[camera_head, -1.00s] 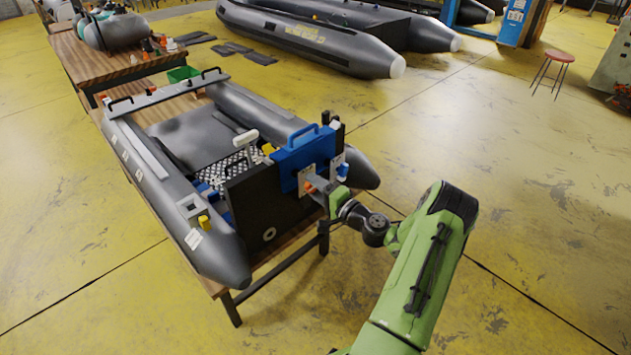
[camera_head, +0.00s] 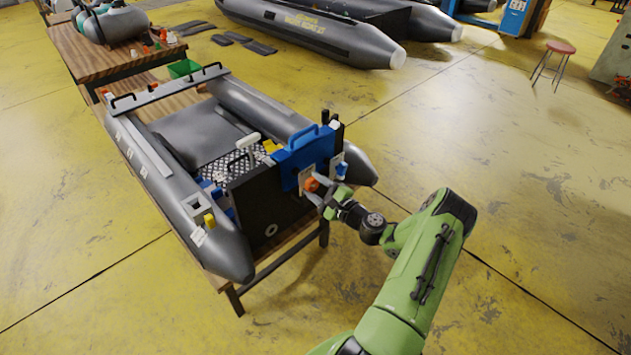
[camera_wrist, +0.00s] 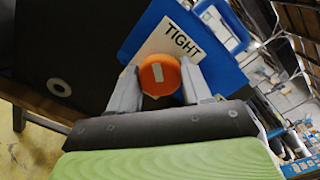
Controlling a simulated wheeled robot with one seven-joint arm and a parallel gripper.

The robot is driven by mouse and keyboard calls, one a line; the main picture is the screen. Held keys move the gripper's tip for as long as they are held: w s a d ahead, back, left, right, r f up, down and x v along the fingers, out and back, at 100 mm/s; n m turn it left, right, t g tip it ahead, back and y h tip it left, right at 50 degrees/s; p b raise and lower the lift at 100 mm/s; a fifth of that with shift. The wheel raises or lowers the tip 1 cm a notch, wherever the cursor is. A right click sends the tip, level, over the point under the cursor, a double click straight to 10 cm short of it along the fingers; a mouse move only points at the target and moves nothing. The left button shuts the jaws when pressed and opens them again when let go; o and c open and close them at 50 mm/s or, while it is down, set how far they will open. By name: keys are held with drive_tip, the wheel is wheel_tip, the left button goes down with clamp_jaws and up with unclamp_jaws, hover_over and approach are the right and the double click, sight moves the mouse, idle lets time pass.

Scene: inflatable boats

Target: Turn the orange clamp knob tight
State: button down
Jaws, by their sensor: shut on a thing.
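The orange clamp knob (camera_head: 311,185) is on the boat's dark transom, at the blue clamp plate (camera_head: 303,152). In the wrist view the round orange knob (camera_wrist: 160,75) has a pale mark on its face, and a white label (camera_wrist: 172,40) reading "TIGHT" is just above it. My gripper (camera_head: 318,191) is at the knob. In the wrist view its two grey fingers (camera_wrist: 162,84) stand on either side of the knob, shut on it. The exact contact faces are hidden behind the knob.
The grey inflatable boat (camera_head: 229,257) lies on a wooden table (camera_head: 230,278). A second blue-capped part (camera_head: 341,170) sits just right of the knob. Another boat (camera_head: 330,40) lies on the floor behind, and a red stool (camera_head: 561,47) stands at the far right. The floor on the right is open.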

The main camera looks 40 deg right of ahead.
drive_tip(key=shift+m, duration=0.4)
drive_tip(key=m+p, duration=0.1)
drive_tip(key=m, duration=0.2)
drive_tip(key=shift+r+p, duration=0.1)
drive_tip(key=shift+p, duration=0.2)
drive_tip(key=m, duration=0.3)
drive_tip(key=shift+m+p, duration=0.3)
drive_tip(key=shift+p, duration=0.1)
drive_tip(key=shift+f, duration=0.2)
drive_tip(key=c, duration=0.6)
unclamp_jaws()
drive_tip(key=shift+s, duration=0.1)
